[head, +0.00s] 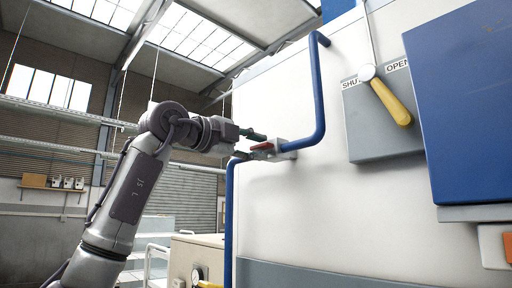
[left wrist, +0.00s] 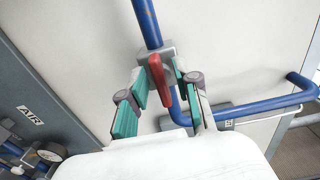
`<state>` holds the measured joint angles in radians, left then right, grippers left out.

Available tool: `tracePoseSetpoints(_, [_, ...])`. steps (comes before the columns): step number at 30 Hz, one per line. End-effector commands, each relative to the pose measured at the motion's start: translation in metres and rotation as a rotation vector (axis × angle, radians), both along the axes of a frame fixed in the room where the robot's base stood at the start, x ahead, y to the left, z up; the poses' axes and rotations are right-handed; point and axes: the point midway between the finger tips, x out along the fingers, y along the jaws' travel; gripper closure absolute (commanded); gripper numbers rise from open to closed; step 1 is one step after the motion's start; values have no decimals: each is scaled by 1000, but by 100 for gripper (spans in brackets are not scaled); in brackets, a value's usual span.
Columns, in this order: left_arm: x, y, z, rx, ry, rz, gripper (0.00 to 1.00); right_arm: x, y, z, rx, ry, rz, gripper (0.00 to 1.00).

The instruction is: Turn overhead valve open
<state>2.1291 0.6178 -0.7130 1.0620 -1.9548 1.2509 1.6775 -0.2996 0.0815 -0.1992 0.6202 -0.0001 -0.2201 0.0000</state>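A grey valve block (head: 284,149) with a red handle (head: 262,146) sits on the blue pipe (head: 319,90) against the white wall. My left gripper (head: 254,144) is at the valve, its green-padded fingers on either side of the red handle. In the left wrist view, the red handle (left wrist: 159,80) lies between the spread fingers of the left gripper (left wrist: 160,86), with gaps visible on both sides. The grey valve block (left wrist: 148,54) and blue pipe (left wrist: 147,22) show beyond it. My right gripper is not in view.
A grey panel (head: 362,137) with a yellow lever (head: 390,102) and SHUT and OPEN labels is on the wall to the right. A blue box (head: 465,110) juts out at far right. Another blue pipe (head: 231,215) runs down below the valve.

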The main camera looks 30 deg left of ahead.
Motion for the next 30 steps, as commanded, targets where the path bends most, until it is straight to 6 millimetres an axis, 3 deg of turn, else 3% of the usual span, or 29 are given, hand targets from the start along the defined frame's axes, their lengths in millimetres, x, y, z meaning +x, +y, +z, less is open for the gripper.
tracePoseSetpoints(11, [-5,2,0,1,0,0,64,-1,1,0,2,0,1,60])
tracePoseSetpoints(14, [-17,7,0,3,-2,1,64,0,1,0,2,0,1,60])
tracePoseSetpoints(24, [-84,31,0,0,-2,2,64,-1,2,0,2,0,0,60])
tracePoseSetpoints(30, [-108,38,0,1,-1,0,64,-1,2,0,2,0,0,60])
